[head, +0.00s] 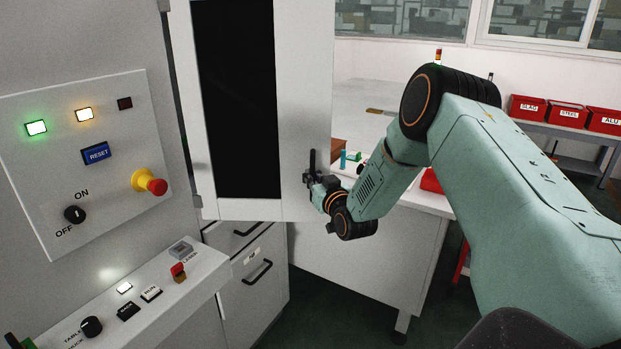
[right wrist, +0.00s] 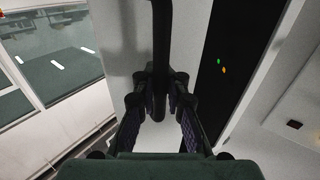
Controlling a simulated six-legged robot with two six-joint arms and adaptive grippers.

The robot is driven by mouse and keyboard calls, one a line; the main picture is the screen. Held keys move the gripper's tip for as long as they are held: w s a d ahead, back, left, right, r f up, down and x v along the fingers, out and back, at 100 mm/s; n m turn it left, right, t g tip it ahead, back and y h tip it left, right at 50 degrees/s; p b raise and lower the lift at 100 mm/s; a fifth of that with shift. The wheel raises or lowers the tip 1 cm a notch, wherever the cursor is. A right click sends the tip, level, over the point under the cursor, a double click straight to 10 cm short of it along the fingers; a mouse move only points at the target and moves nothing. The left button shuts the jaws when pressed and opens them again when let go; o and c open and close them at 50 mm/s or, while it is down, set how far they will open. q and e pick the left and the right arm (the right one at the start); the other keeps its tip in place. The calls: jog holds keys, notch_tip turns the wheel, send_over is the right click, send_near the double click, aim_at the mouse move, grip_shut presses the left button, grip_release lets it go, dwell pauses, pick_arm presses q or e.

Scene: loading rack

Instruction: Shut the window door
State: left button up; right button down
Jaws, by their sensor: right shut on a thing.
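The window door (head: 304,95) is a white-framed panel with a dark pane (head: 236,100), standing open, swung out from the grey machine cabinet on the left. A black upright bar handle (head: 312,160) is on its right edge. My right gripper (head: 311,178) is at the lower part of this handle. In the right wrist view the fingers of my right gripper (right wrist: 158,92) are shut around the black handle (right wrist: 161,40), with the white door frame (right wrist: 120,45) behind it and the dark pane (right wrist: 235,60) to the right. My left gripper does not show.
A control panel (head: 50,140) with lights, a knob and a red stop button (head: 157,186) is on the cabinet at left, above a button console (head: 190,285). Drawers (head: 255,265) sit below the door. A white bench (head: 350,270) stands behind my right arm; red bins (head: 528,108) are at far right.

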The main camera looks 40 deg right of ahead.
jog(key=shift+s+d+f, duration=0.1)
jog(key=shift+d+f, duration=0.05)
jog(key=c, duration=1.4)
grip_release()
jog(key=shift+d, duration=0.15)
jog(key=shift+a, duration=0.25)
jog(key=v, duration=1.2)
jog(key=shift+d, duration=0.1)
